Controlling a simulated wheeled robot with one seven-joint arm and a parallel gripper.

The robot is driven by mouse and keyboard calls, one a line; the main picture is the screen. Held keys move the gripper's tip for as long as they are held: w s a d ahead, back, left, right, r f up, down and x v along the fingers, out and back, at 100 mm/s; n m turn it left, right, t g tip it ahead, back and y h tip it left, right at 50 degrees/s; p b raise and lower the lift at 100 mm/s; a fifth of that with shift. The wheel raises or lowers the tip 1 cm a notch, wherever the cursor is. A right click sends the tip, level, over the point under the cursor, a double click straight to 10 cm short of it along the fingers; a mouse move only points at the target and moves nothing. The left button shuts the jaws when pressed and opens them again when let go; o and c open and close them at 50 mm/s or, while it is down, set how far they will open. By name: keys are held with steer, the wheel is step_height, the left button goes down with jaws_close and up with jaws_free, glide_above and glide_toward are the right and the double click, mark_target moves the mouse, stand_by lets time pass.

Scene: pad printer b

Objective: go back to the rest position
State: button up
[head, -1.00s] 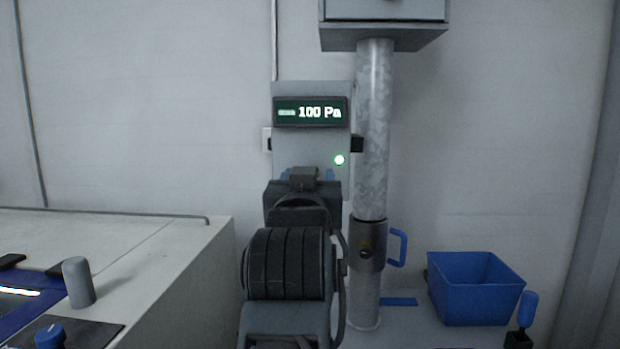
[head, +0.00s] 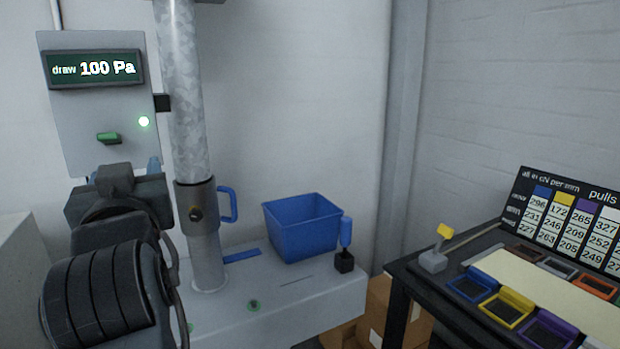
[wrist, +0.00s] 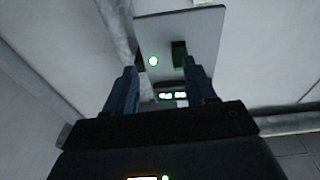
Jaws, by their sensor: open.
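My gripper (head: 124,168) is at the left of the head view, seen from behind my arm. It is in front of the lower part of the grey control panel (head: 60,115) and appears apart from it. In the wrist view my gripper (wrist: 165,75) has two dark blue fingers spread apart with nothing between them. The switch (wrist: 179,54) and lamp (wrist: 153,61) also show in the wrist view, beyond the fingers.
A galvanised pipe (head: 187,90) with a blue-handled collar (head: 196,208) stands right of my gripper. A blue bin (head: 302,228) and a blue-handled tool (head: 345,243) are on the grey bench (head: 225,310). A dark table (head: 402,270) with coloured frames stands at the right.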

steer(key=d+f+h, duration=0.2)
steer(key=d+f, duration=1.5)
steer(key=d, duration=0.1)
steer(key=s+d+f+h, duration=0.1)
steer(key=s+d+f, duration=0.4)
steer(key=d, duration=0.3)
steer(key=s+d+f+h, duration=0.1)
steer(key=s+d+f, duration=0.45)
steer(key=d, duration=0.25)
steer(key=s+d+f+m+g+h, duration=0.1)
steer(key=s+d+f, duration=0.1)
steer(key=s+d, duration=0.4)
steer(key=s+d+f+m+h, duration=0.15)
steer(key=s+d, duration=0.25)
steer(key=s, duration=0.5)
steer(key=s+d+r+m+h, duration=0.1)
steer(key=s+d+r+m, duration=0.1)
steer(key=s, duration=0.6)
steer(key=s+d+r+m+g+h, duration=0.1)
steer(key=s+d+r+m+h, duration=0.1)
steer(key=s, duration=0.5)
steer(key=shift+s+r, duration=0.15)
steer(key=shift+s, duration=0.2)
steer(key=shift+a, duration=0.1)
